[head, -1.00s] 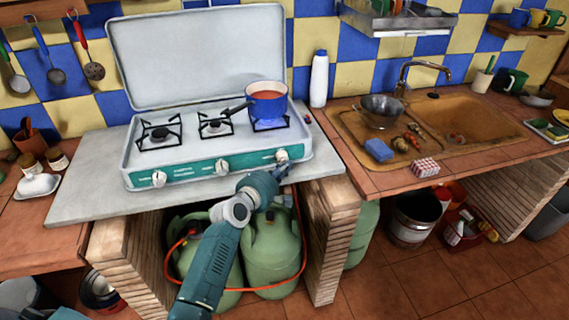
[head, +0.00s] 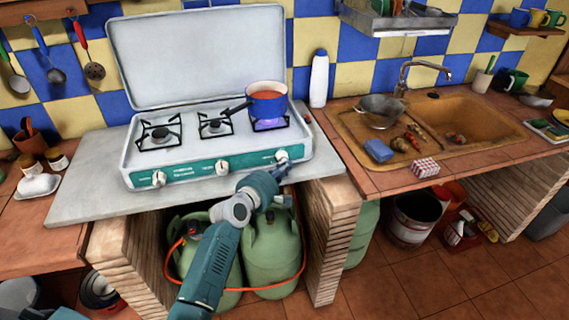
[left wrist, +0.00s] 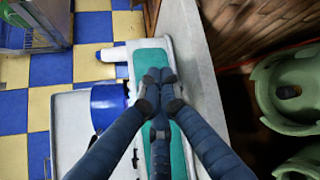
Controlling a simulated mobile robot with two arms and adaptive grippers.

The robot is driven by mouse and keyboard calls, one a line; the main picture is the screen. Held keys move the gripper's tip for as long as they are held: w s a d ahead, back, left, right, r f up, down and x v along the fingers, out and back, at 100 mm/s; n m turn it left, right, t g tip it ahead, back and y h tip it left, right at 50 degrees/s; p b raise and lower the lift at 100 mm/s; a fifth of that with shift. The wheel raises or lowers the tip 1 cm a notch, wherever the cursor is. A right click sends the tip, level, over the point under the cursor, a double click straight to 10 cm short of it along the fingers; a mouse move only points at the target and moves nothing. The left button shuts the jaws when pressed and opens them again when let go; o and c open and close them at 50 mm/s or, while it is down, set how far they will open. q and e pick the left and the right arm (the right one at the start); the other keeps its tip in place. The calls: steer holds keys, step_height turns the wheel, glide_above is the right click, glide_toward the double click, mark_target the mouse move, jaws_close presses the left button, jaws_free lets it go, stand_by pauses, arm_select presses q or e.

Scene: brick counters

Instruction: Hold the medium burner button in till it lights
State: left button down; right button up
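The white stove (head: 200,190) has a teal front panel with three knobs: a left knob (head: 159,179), a middle knob (head: 222,167) and a right knob (head: 282,156). A blue pot (head: 266,106) with orange-red contents stands on the right burner, where a blue-violet glow (head: 268,124) shows under it. The left and middle burners are bare and show no flame. My left gripper (head: 285,165) is at the right knob; contact is hard to tell. In the left wrist view its fingertips (left wrist: 160,88) are together over the teal panel and hide the knob. My right gripper is out of view.
The raised lid (head: 200,55) stands behind the burners. Green gas bottles (head: 272,250) with an orange hose are under the counter below my arm. A brick pillar (head: 330,240) stands right of them. A white bottle (head: 319,80) stands behind the stove's right end.

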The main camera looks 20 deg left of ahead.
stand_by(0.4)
arm_select(q)
steer(key=shift+s+d+p, duration=0.45)
steer(key=shift+s+p, duration=0.2)
steer(key=shift+s, duration=0.05)
steer(key=s+d+p, duration=0.1)
steer(key=s, duration=0.1)
steer(key=s+d+p, duration=0.1)
steer(key=s+p, duration=0.1)
steer(key=shift+d, duration=0.4)
steer(key=shift+f, duration=0.1)
